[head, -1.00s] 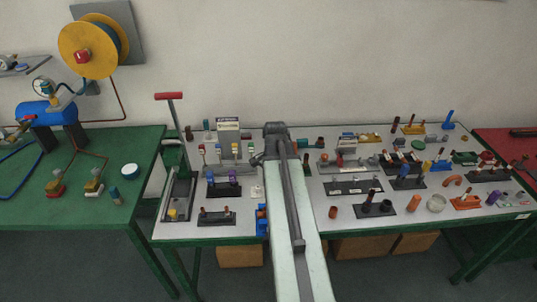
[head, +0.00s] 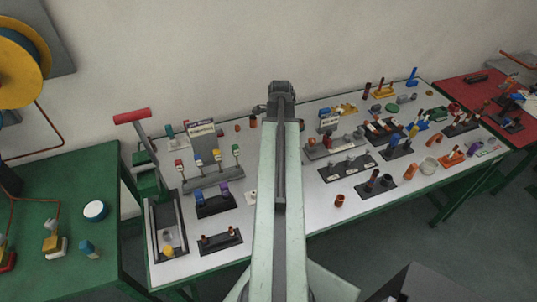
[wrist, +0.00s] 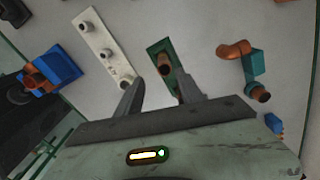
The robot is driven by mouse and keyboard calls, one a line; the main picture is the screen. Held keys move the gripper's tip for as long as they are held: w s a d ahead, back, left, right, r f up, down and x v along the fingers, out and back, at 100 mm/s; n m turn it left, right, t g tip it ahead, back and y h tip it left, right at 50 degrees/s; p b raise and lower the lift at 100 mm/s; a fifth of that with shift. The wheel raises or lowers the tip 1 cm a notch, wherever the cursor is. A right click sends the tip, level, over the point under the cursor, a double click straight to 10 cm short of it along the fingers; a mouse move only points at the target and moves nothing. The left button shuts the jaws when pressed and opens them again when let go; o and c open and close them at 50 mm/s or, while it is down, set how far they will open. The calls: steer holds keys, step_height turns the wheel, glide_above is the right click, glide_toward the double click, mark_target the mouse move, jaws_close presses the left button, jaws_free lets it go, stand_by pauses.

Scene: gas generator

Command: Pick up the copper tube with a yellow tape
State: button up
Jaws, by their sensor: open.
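My gripper (wrist: 158,77) is open in the wrist view, its two dark fingers apart. A copper tube end (wrist: 165,64) on a green base shows just beyond and between the fingertips, and I see no clear contact. I cannot make out yellow tape on any copper tube. Another copper piece, bent, (wrist: 235,50) sits by a teal block to the right, and a copper tube (wrist: 36,78) lies by a blue block at the left. In the head view my gripper (head: 281,92) is at the table's far side, with its fingers not clear.
In the head view the grey table (head: 330,215) holds several stands, tubes and fittings, with a red-handled lever (head: 132,116) at left. A green table (head: 60,200) and a red table (head: 480,95) flank it.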

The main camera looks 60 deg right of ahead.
steer(key=shift+w+a, duration=0.15)
steer(key=shift+w, duration=0.3)
step_height(320, 180, down, 2)
steer(key=shift+f+b, duration=0.2)
steer(key=shift+b, duration=1)
steer(key=f+b, duration=0.5)
steer(key=shift+w+f+b, duration=0.3)
steer(key=shift+f+b, duration=0.05)
steer(key=shift+r, duration=0.15)
steer(key=shift+c, duration=0.4)
jaws_close()
